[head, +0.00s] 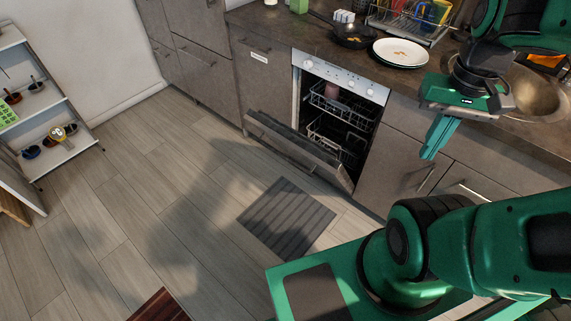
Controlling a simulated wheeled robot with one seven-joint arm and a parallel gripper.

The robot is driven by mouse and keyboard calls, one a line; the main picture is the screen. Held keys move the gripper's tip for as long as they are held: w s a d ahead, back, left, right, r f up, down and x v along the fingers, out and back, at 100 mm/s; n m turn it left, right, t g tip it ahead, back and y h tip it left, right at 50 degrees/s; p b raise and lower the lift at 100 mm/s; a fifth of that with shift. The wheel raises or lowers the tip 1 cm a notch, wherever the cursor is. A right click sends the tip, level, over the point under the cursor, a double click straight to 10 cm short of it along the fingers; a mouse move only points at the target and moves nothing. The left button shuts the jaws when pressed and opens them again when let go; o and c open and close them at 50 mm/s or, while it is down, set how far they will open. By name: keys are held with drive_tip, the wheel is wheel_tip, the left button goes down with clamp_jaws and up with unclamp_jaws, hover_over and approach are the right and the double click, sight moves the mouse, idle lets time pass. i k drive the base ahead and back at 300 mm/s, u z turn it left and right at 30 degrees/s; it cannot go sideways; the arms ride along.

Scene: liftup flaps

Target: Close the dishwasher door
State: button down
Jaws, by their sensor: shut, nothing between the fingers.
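The dishwasher (341,83) is built into the dark counter row, with a white control panel on top and wire racks (338,110) showing inside. Its door (295,151) is hinged at the bottom and hangs open, tilted down and outward near the floor. My gripper (432,152) is to the right of the dishwasher opening, in front of the cabinets and pointing down. Its green fingers are together and hold nothing. It is apart from the door.
A grey striped mat (286,218) lies on the floor before the door. A white plate (401,53), a pan (354,36) and a dish rack (411,17) stand on the counter (285,27). A white shelf (40,100) is at left.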

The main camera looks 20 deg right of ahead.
sight(319, 159)
drive_tip(key=u, duration=1.35)
drive_tip(key=k, duration=1.15)
drive_tip(key=z, duration=0.9)
drive_tip(key=i, duration=1)
